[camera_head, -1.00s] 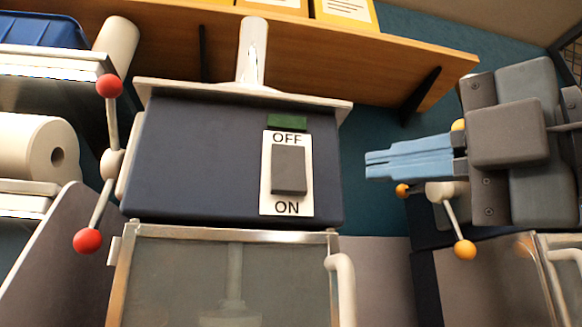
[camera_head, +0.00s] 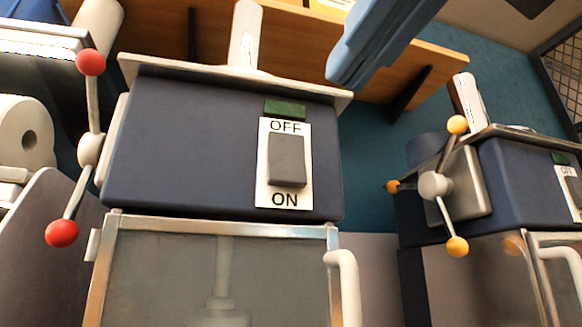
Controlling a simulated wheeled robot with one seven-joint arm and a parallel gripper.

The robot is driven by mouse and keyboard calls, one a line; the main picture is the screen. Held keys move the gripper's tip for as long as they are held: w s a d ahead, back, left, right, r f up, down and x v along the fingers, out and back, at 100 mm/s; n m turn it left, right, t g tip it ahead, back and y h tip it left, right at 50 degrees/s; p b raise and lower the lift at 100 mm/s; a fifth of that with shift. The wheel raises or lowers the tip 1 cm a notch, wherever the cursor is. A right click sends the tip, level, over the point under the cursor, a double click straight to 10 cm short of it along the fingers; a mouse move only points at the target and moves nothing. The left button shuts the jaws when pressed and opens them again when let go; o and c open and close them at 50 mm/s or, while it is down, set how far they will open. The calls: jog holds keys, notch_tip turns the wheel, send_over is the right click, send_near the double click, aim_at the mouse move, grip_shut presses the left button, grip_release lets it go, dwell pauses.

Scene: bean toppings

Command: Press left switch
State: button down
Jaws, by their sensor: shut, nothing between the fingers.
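The left switch (camera_head: 287,160) is a grey rocker on a white plate marked OFF above and ON below. It is on the front of a dark blue machine box (camera_head: 165,150) with a dark green indicator (camera_head: 285,109) above the plate. My gripper (camera_head: 345,72) is at the top of the view, right of and above the switch, apart from it. Its blue fingers are together and hold nothing. A second machine (camera_head: 520,185) at the right has a similar switch (camera_head: 572,190), partly cut off by the view's edge.
A three-armed handle with red knobs (camera_head: 62,233) is on the left machine's left side. A handle with yellow knobs (camera_head: 457,247) is on the right machine. A wooden shelf (camera_head: 440,70) runs behind. A clear-fronted chamber (camera_head: 215,275) with a white handle (camera_head: 345,290) is below the switch.

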aim_at(290, 174)
jog(key=shift+s+r+n+t+h, duration=0.15)
jog(key=shift+s+n+t+h, duration=0.35)
jog(key=shift+h, duration=0.5)
jog(key=shift+w, duration=0.1)
jog(key=p+x, duration=0.2)
jog(key=x, duration=1.2)
jog(key=shift+p, duration=0.4)
